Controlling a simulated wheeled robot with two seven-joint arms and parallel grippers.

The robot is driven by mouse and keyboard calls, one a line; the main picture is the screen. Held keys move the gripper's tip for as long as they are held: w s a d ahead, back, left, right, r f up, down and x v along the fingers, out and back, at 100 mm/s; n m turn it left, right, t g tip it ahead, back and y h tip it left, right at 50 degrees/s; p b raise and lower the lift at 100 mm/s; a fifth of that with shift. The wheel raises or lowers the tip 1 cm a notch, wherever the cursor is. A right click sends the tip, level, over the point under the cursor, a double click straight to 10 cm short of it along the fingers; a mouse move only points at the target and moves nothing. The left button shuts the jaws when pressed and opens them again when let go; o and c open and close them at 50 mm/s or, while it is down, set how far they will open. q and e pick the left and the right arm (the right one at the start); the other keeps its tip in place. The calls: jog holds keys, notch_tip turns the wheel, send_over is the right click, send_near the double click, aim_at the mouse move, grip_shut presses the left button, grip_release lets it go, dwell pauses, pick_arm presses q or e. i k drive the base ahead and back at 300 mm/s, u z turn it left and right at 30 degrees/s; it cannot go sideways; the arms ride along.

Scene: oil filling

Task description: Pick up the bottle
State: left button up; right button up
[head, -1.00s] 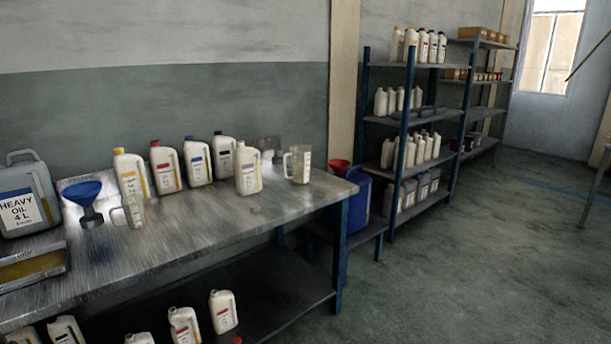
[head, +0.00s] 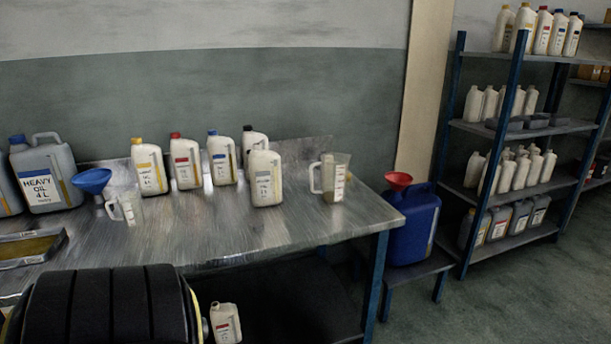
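Several white bottles stand upright on the metal table (head: 230,230). They are a yellow-capped bottle (head: 149,170), a red-capped bottle (head: 185,164), a blue-capped bottle (head: 221,160), a black-capped bottle (head: 254,142) partly hidden at the back, and a pale-capped bottle (head: 265,180) in front of it. The frames do not show which bottle the task means. Large grey heavy oil cans (head: 47,178) stand at the left. Neither of my grippers is in view, and no bottle is held in view.
A blue funnel (head: 92,181), a small clear jug (head: 130,206) and a larger jug (head: 333,178) stand on the table. A red funnel (head: 398,180) tops a blue canister (head: 413,228). Shelves with bottles are at right. A dark ribbed shape, perhaps mine, hides the table's lower left.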

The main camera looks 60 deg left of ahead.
aim_at(265, 165)
jog(key=i, duration=1.1)
jog(key=u, duration=2.25)
